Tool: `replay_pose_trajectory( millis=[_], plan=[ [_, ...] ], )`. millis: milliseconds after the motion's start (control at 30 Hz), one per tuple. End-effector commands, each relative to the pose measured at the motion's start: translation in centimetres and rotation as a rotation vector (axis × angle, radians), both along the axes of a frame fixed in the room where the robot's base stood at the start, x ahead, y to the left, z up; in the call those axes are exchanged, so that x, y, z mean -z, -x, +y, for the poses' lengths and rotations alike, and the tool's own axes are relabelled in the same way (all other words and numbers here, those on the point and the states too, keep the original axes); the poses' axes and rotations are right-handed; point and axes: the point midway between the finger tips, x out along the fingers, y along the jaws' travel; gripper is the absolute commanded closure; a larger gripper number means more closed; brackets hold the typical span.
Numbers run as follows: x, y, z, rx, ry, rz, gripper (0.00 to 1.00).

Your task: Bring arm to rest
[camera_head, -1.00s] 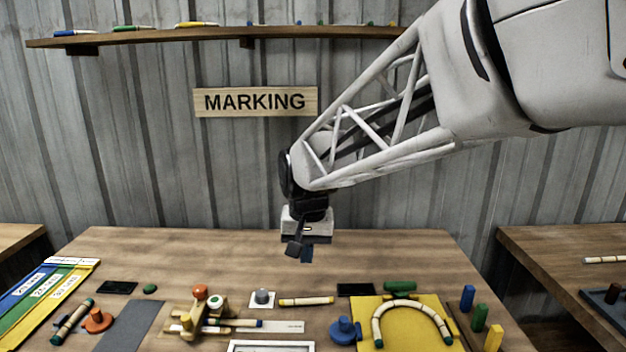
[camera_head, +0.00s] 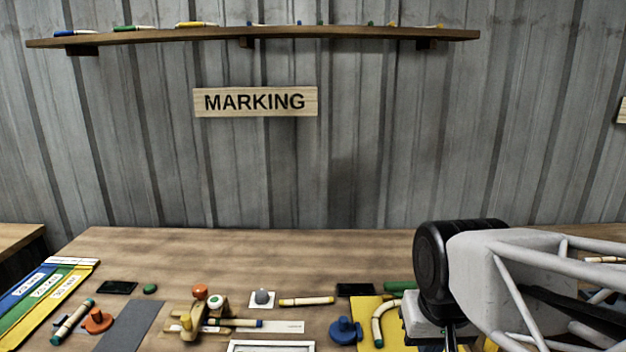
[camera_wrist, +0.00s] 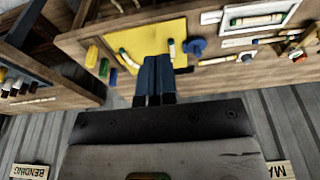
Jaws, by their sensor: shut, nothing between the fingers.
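My gripper (camera_wrist: 154,80) shows in the wrist view with its two dark blue fingers together and nothing between them. In the head view my arm is low at the right edge, and its wrist covers the right part of the table; the fingertips are hidden there. In the wrist view the fingers appear over the edge of the yellow board (camera_wrist: 165,33). No contact between the fingers and any object can be made out.
A shelf (camera_head: 240,38) hangs on the wall. The table's back middle is clear.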

Motion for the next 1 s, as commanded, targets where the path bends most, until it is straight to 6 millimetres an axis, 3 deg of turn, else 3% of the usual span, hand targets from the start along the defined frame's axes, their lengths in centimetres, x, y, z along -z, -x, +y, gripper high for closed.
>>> replay_pose_trajectory(
  millis=[100, 300, 1000],
  plan=[
    [0.7, 2.0, -0.9, 0.003, 0.006, -0.011, 1.0],
    [1.4, 3.5, -1.6, 0.003, 0.011, -0.018, 1.0],
    [1.4, 3.6, -1.6, 0.002, 0.011, -0.018, 1.0]
  ],
)
